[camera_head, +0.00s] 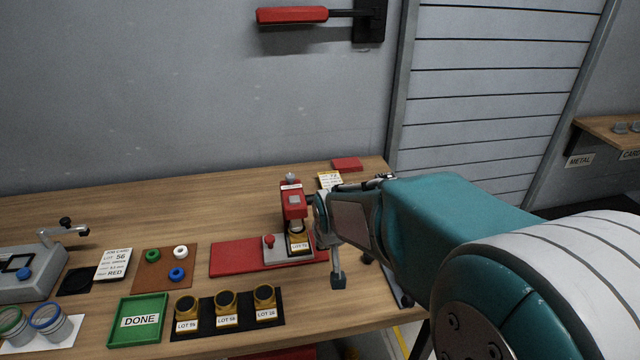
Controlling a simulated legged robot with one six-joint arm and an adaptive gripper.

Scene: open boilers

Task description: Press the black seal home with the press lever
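A small red press (293,203) stands on a red base plate (232,258) at the back middle of the bench. A brass cup with a lot label (299,242) sits under its head. I cannot make out a black seal; the cup's inside is hidden by the press head. A dark stub leaves the press's right side towards my gripper (330,235), so the lever is mostly hidden there. My gripper is just right of the press, one finger hanging down near the bench. Whether it touches the lever, or is open or shut, I cannot tell.
A red knob (269,241) sits beside the cup. In front are three brass cups on a black mat (277,308), a green DONE tray (140,321) and a brown mat (150,281) with coloured rings. A job card (114,264) lies left. A red-handled wall lever (292,15) hangs above.

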